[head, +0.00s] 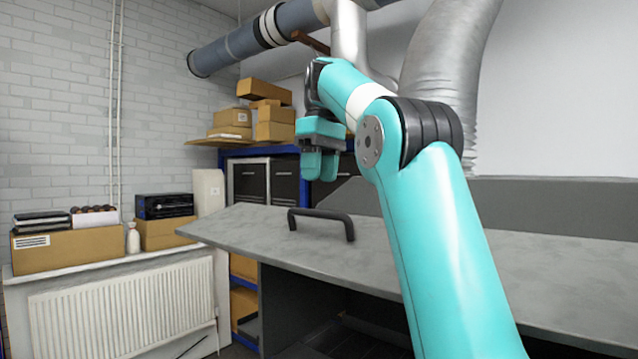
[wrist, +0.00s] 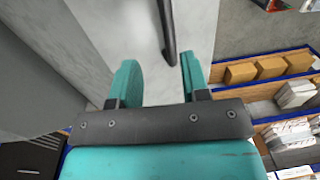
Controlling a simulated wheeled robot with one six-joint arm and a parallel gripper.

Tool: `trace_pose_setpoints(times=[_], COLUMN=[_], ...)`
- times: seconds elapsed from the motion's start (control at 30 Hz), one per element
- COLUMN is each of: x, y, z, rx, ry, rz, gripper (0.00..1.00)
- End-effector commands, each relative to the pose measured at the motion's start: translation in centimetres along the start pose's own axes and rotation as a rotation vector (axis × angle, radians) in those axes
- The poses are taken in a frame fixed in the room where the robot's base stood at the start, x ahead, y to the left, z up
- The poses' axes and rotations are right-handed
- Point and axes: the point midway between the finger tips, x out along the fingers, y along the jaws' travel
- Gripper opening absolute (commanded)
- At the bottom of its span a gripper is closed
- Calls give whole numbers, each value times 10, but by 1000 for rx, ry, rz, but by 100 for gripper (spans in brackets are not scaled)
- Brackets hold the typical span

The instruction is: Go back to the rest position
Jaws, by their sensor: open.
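My gripper (head: 320,167) is raised over the grey panel (head: 245,226) in the head view, its teal fingers pointing down. In the wrist view my gripper (wrist: 158,85) shows two fingers apart with nothing between them. A black bar handle (head: 321,224) stands on the panel below my gripper; the handle also shows in the wrist view (wrist: 167,30), beyond the fingertips. A gap shows between fingers and handle in the head view. The panel looks tilted, with a dark opening beneath its front edge.
A shelf with cardboard boxes (head: 275,124) and dark cabinets (head: 250,180) stands behind. A radiator (head: 125,305) with boxes (head: 68,248) on its ledge is at left. Large ducts (head: 450,60) hang above. In the wrist view, shelves with boxes (wrist: 255,70) lie at right.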

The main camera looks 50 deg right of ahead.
Motion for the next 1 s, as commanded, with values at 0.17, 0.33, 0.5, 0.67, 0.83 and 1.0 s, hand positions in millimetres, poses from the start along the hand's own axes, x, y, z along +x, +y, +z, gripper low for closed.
trace_pose_setpoints(times=[0.17, 0.33, 0.5, 0.67, 0.83, 1.0], x=[-3, -3, -3, -2, 32, 95], y=[0, 0, 0, -1, -23, -82], z=[0, 0, 0, 0, -23, -58], rx=[0, 0, 0, -1, -40, -138], ry=[0, 0, 0, 1, 54, 174], rz=[0, 0, 0, 2, 75, 140], gripper=[42, 42, 42, 42, 42, 42])
